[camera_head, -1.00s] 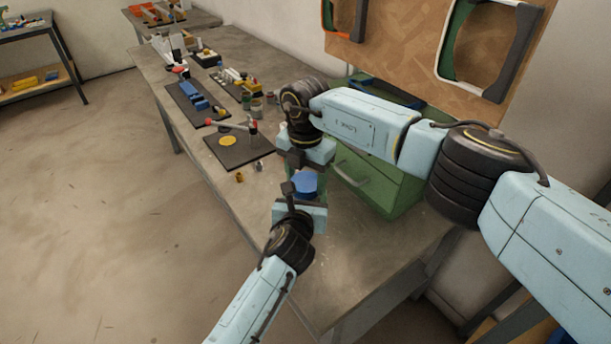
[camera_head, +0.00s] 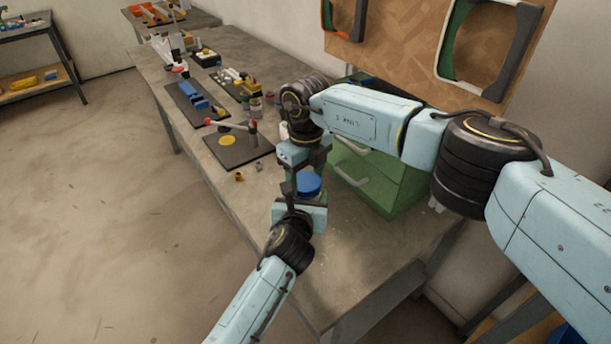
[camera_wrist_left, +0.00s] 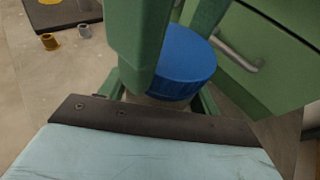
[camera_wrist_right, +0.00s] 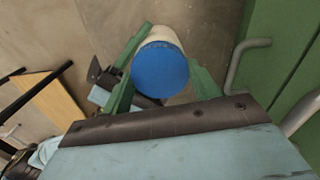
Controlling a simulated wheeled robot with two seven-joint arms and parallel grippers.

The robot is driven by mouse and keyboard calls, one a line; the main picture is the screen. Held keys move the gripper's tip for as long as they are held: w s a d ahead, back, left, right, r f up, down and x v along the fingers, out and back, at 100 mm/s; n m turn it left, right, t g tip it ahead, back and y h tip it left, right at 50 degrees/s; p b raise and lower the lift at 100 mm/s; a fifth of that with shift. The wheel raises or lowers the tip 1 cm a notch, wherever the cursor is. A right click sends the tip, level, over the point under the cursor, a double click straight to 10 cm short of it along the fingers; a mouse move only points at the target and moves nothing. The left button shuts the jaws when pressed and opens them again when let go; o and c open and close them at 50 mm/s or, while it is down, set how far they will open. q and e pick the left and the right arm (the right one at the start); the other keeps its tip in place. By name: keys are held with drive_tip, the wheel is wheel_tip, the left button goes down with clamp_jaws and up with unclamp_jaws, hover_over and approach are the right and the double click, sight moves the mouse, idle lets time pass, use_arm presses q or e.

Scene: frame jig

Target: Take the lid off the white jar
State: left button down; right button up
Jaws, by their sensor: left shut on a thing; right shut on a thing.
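The white jar (camera_wrist_right: 158,36) shows its pale body beyond its blue lid in the right wrist view. The blue lid (camera_head: 309,184) also shows in the left wrist view (camera_wrist_left: 184,62), directly above a sliver of the jar; I cannot tell whether a gap lies between them. My left gripper (camera_wrist_left: 158,99) is shut on the jar body, low down. My right gripper (camera_wrist_right: 160,76) is shut on the lid from above, its green fingers on either side. A large green finger hides part of the lid in the left wrist view.
A green drawer cabinet (camera_head: 380,180) with a grey handle stands close to the right of the jar. A dark board (camera_head: 238,150) with a yellow disc and a red-handled tool lies farther back. Two small cups (camera_head: 240,177) stand near it. The bench front is clear.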

drive_tip(key=shift+n, duration=0.9)
drive_tip(key=shift+a, duration=0.1)
drive_tip(key=o, duration=1.1)
drive_tip(key=shift+s, duration=0.15)
drive_tip(key=shift+a, duration=0.15)
drive_tip(key=shift+r, duration=0.1)
